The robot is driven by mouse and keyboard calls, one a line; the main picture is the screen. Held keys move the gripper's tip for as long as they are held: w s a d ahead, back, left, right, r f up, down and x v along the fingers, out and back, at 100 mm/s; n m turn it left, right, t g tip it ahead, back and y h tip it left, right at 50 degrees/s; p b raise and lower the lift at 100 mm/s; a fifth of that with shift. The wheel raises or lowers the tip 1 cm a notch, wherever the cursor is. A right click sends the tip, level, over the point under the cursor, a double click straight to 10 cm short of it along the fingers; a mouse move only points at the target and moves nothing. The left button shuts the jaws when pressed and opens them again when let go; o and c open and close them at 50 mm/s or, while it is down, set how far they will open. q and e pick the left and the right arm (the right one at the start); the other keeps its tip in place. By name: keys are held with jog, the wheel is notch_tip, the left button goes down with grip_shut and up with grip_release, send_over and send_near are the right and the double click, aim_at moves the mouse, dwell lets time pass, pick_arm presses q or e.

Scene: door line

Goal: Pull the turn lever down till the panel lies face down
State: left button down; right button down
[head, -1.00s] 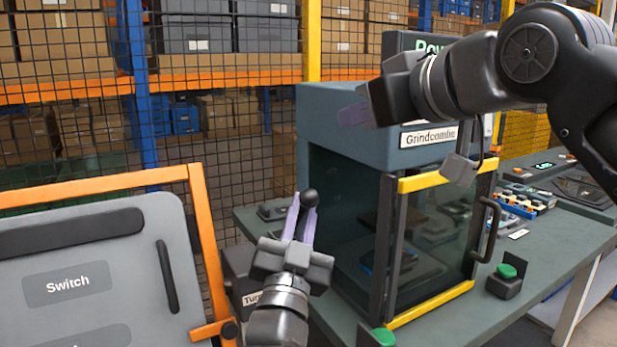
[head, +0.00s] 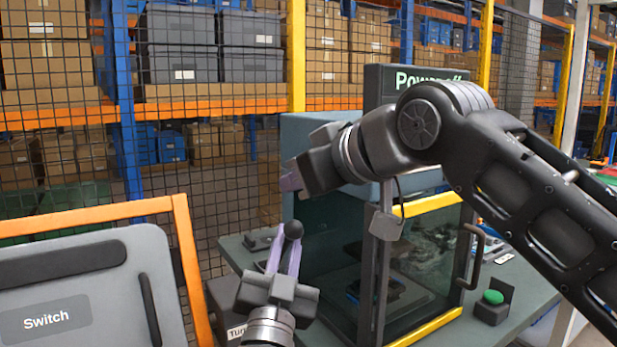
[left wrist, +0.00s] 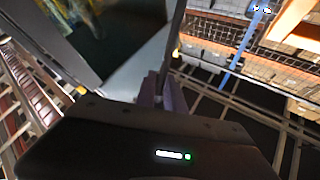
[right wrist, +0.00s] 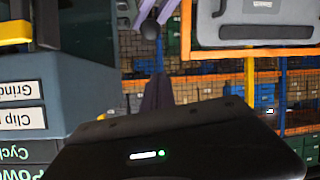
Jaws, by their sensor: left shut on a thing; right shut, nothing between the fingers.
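The turn lever shows as a black ball knob (head: 293,229) at its end. My left gripper (head: 284,252) is shut on the lever just below the knob, fingers pointing up. In the left wrist view a dark rod (left wrist: 175,45) runs up from between its fingers. The grey panel (head: 90,285), marked "Switch", stands tilted in an orange frame at left, its lettered face towards me. My right gripper (head: 290,182) is shut and empty, above the knob in the head view. The right wrist view also shows the knob (right wrist: 150,29) beyond its fingers. The lever's lower part is hidden.
A glazed machine cabinet (head: 335,255) with yellow edges stands right of the lever on a green-grey bench (head: 230,250). A green button (head: 493,297) sits at its right. A wire mesh fence (head: 225,185) and shelving stand behind. My right arm covers much of the right side.

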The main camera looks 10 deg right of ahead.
aim_at(293, 221)
jog(key=f, duration=0.1)
jog(key=w+f, duration=0.1)
jog(key=f, duration=0.1)
jog(key=w+f, duration=0.1)
jog(key=shift+w+a+f, duration=0.2)
jog(key=shift+f, duration=0.05)
jog(key=shift+s+d+f, duration=0.1)
jog(key=shift+s+f, duration=0.05)
jog(key=shift+f, duration=0.1)
